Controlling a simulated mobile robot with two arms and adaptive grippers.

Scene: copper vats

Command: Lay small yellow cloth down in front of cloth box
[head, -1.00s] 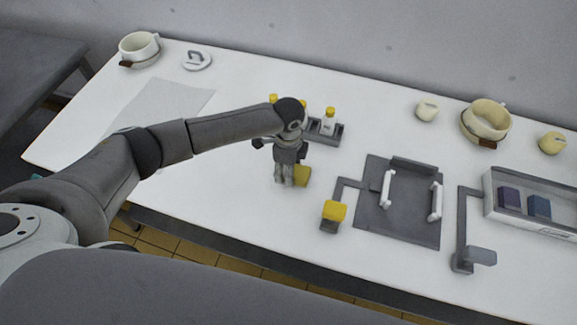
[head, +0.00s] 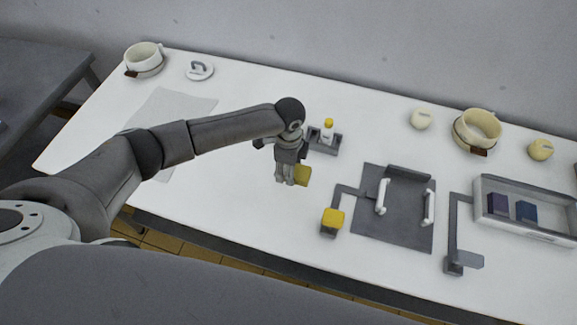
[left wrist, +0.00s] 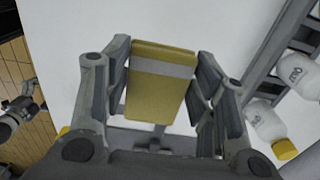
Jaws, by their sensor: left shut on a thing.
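The small yellow cloth (left wrist: 160,85), folded with a pale band across it, is between the fingers of my left gripper (left wrist: 165,95). In the head view the cloth (head: 302,174) shows partly behind my left gripper (head: 288,172), which is shut on it over the middle of the table. How high it is held I cannot tell. The cloth box (head: 543,234) is a shallow grey tray at the right, with a purple and a blue folded cloth in it. A dark jointed part, perhaps my right gripper (left wrist: 22,105), shows at the left wrist view's edge.
A bottle rack (head: 325,146) stands just behind my left gripper. A yellow-topped stand (head: 333,218), a dark mat with white handles (head: 395,225) and a grey stand (head: 464,262) lie between gripper and box. The front left table is clear.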

